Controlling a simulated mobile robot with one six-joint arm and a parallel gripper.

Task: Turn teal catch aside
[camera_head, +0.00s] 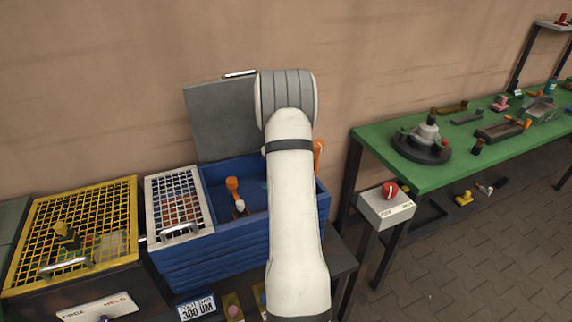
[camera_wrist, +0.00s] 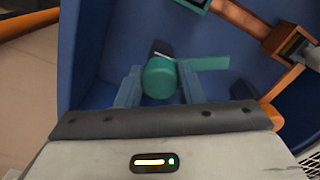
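The teal catch shows in the wrist view as a round teal knob (camera_wrist: 160,77) with a flat teal bar (camera_wrist: 207,63) running to the right from it. It is inside the blue box. My gripper (camera_wrist: 160,80) has one finger on each side of the knob, very close to it. I cannot tell whether the fingers touch the knob. In the head view, my arm hides the gripper and most of the catch.
The blue box (camera_head: 215,249) has a raised grey lid (camera_head: 221,119) behind it and a white grid (camera_head: 178,200) on its left. Orange-brown parts (camera_wrist: 245,17) lie right of the knob. A yellow grid box (camera_head: 30,240) stands left, a green table (camera_head: 440,178) right.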

